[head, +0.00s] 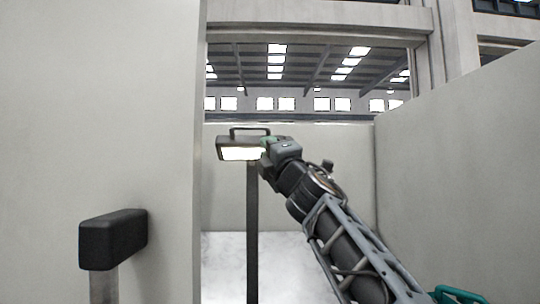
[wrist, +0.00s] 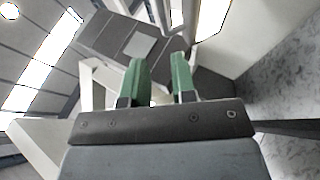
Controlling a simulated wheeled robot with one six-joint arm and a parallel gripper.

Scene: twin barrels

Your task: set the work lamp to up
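The work lamp (head: 236,141) is a dark box with a bright lit face and a dark handle (head: 249,130) on top. It stands on a thin dark post (head: 252,225) in the head view. My gripper (head: 267,146) is at the lamp's right end, its green fingertips partly hidden by my wrist. In the wrist view, my gripper's two green fingers (wrist: 161,78) stand apart with a gap between them. The dark lamp body (wrist: 110,38) lies just beyond the fingertips. I cannot tell whether the fingers touch it.
A black block on a grey post (head: 112,240) stands at the near left. A pale wall (head: 95,110) fills the left side, and another wall (head: 460,150) runs along the right. A low wall (head: 320,175) closes the back. Pale floor (head: 285,265) shows around the lamp post.

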